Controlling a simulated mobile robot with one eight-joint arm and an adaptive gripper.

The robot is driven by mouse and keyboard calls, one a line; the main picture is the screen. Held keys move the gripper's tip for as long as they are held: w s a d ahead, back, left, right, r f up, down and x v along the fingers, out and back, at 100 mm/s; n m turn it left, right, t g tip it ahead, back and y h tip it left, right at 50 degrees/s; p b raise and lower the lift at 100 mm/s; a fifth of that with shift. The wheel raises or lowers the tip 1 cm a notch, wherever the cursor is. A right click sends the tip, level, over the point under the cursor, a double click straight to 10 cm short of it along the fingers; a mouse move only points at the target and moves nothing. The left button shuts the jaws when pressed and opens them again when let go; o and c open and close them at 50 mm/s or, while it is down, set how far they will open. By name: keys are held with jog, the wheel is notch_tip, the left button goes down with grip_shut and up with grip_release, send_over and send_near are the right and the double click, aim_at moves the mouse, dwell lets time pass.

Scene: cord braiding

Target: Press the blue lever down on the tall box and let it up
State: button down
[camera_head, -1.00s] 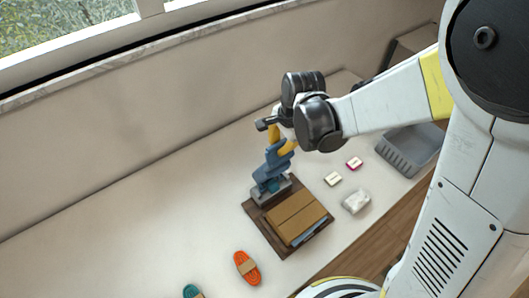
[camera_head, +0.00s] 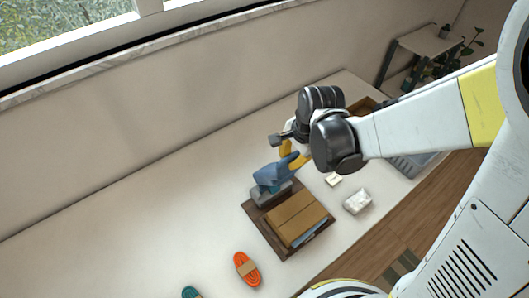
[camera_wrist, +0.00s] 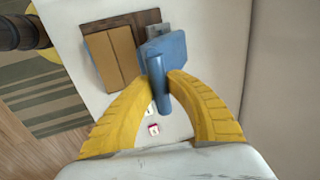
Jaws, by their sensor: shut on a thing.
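My gripper (camera_head: 292,157) has two yellow fingers shut on the handle of a blue lever (camera_head: 275,172). The lever sits over a grey base (camera_head: 272,196) at the back left of a dark brown board (camera_head: 257,221). In the wrist view, the lever's round handle (camera_wrist: 156,77) is between the fingertips (camera_wrist: 165,85), with a wide blue block beyond it. A brown box (camera_head: 297,217) with a seam along its top lies on the board beside the grey base. My gripper is above and to the right of the base. The lever's joint to the base is unclear.
An orange cord bundle (camera_head: 247,269) and a teal one (camera_head: 192,292) lie at the front. A white lump (camera_head: 357,201) and a small pale block (camera_head: 333,180) lie to the right. A grey basket (camera_head: 409,165) is partly behind my arm. The left table surface is clear.

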jog(key=shift+s+d+f+b, duration=0.35)
jog(key=shift+s+d, duration=0.2)
jog(key=shift+s, duration=0.3)
jog(key=shift+s+d+f+b, duration=0.25)
jog(key=shift+s+d+f, duration=0.25)
jog(key=shift+s, duration=0.3)
jog(key=s+d+f+b, duration=0.2)
jog(key=s, duration=0.1)
jog(key=shift+s+d+f, duration=0.1)
jog(key=shift+s+d, duration=0.05)
jog(key=s+d+f+b, duration=0.2)
jog(key=s+f, duration=0.1)
jog(key=shift+b, duration=0.4)
